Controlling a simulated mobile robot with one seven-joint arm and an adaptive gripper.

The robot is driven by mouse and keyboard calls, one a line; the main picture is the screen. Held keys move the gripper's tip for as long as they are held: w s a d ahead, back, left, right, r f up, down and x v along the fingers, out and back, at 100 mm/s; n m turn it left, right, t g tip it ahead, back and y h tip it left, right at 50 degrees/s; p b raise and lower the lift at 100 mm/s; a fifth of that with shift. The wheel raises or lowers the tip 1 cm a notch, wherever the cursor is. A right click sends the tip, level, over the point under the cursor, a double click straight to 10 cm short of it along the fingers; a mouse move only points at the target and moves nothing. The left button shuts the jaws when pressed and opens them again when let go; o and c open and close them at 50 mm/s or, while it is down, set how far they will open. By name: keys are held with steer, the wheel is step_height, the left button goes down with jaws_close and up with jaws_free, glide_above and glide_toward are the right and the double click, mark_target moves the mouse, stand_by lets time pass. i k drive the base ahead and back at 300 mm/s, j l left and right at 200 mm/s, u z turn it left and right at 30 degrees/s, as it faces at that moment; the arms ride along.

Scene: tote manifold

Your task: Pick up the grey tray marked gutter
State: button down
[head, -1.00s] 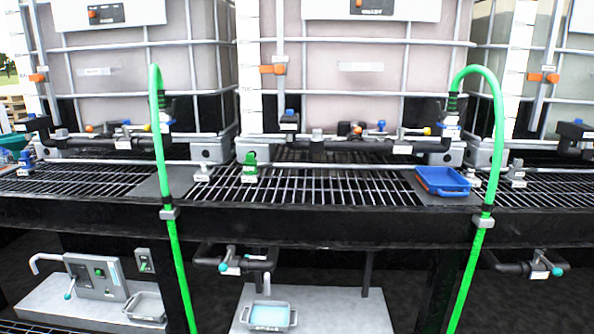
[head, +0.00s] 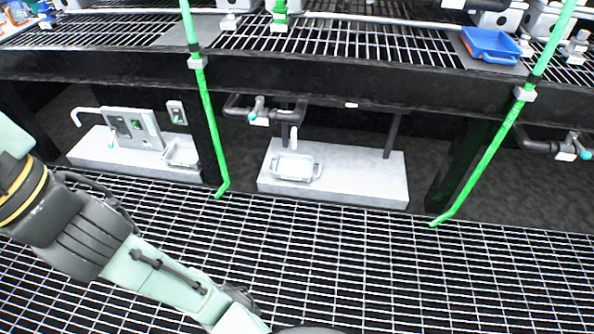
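Two grey trays stand low under the grated shelf. One grey tray (head: 295,167), with handles at its ends, sits on the middle white slab (head: 340,180) below a dark pipe outlet (head: 294,135). The other grey tray (head: 181,153) sits at the right end of the left white slab (head: 100,155), beside a grey panel. I cannot read a gutter mark on either tray. My arm reaches in from the left and runs down out of the bottom edge. My gripper is not in view, so its state is hidden.
A black beam (head: 250,82) edges the shelf above the trays. Green hoses (head: 208,110) (head: 500,130) hang down left and right of the middle slab. A blue tray (head: 490,45) stands on the shelf at right. The grated floor (head: 380,270) in front is clear.

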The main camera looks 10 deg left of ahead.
mark_target(288, 167)
steer(key=i+l+u, duration=0.35)
steer(key=i+l, duration=0.15)
steer(key=i+l+u, duration=0.3)
steer(key=i+l, duration=0.3)
steer(key=i+l+u, duration=0.1)
steer(key=i+l, duration=0.15)
steer(key=i+l+u, duration=0.1)
steer(key=i+l, duration=0.2)
steer(key=l, duration=0.15)
steer(key=i+l+u, duration=0.15)
steer(key=k+l, duration=0.15)
steer(key=l, duration=0.25)
steer(key=k+l+z, duration=0.15)
steer(key=l, duration=0.2)
steer(key=i+j+u, duration=0.15)
steer(key=j+u, duration=0.1)
steer(key=j, duration=0.25)
steer(key=i, duration=0.05)
